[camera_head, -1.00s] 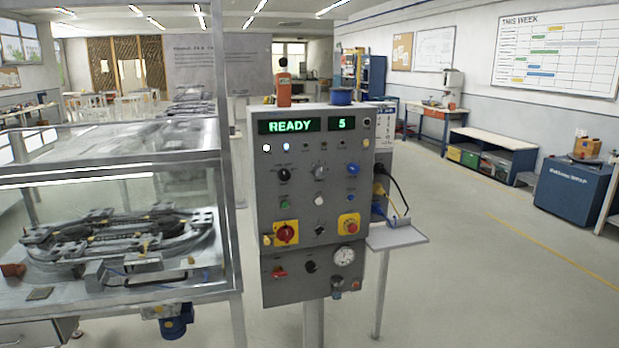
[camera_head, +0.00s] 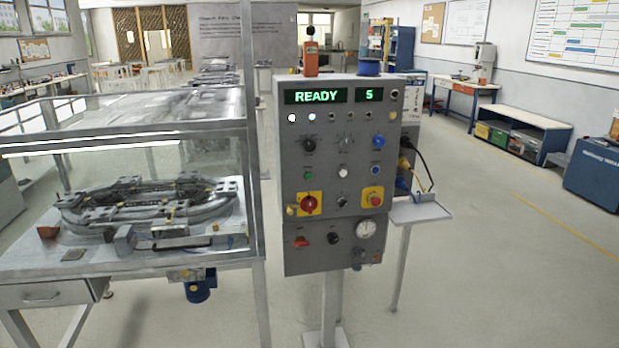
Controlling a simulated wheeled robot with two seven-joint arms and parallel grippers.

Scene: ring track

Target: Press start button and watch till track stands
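A grey control panel (camera_head: 325,228) stands on a post in the middle. Its green displays read READY (camera_head: 315,96) and 5 (camera_head: 369,94). A green button (camera_head: 308,176) sits at the panel's left, a white one (camera_head: 343,171) in the middle and a blue one (camera_head: 376,170) at the right. Below are a red rotary switch on yellow (camera_head: 309,204) and a red button on yellow (camera_head: 373,199). Two white lamps at the upper left are lit. The ring track (camera_head: 150,205), an oval with several carriers, lies inside a clear enclosure at the left. Neither gripper is in view.
The enclosure's metal post (camera_head: 251,150) stands just left of the panel. A small shelf (camera_head: 420,213) with cables juts out at the panel's right. A blue cabinet (camera_head: 593,183) and a workbench (camera_head: 515,130) stand further right. The floor between is clear.

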